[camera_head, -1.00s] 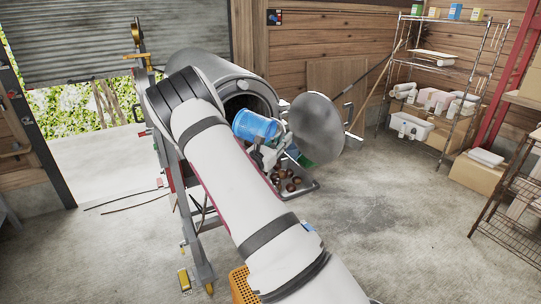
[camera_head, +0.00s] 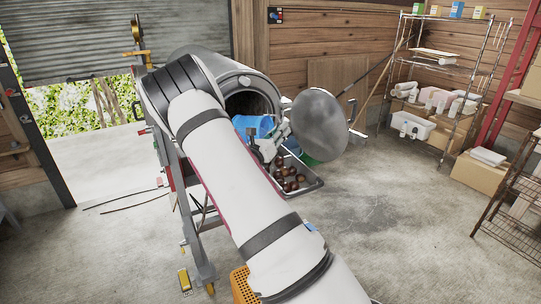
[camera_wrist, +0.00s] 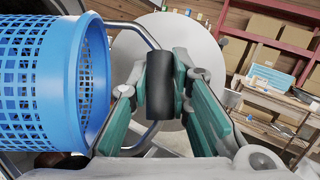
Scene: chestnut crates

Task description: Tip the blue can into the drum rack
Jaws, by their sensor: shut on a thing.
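The blue can (camera_head: 253,123) is at the open mouth of the grey drum rack (camera_head: 214,66), partly hidden by my arm. In the wrist view the can (camera_wrist: 40,85) is a blue lattice-sided tub at the left, lying tilted, with a metal loop handle (camera_wrist: 150,38). My gripper (camera_wrist: 160,85) is shut on the black grip of that handle. In the head view my gripper (camera_head: 268,147) is just below the drum mouth.
A round grey lid (camera_head: 320,125) stands open right of the drum mouth. A metal tray (camera_head: 318,184) below holds several brown chestnuts (camera_head: 290,178). A green container (camera_head: 308,158) is behind it. Shelves (camera_head: 440,85) stand at the right; the floor between is clear.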

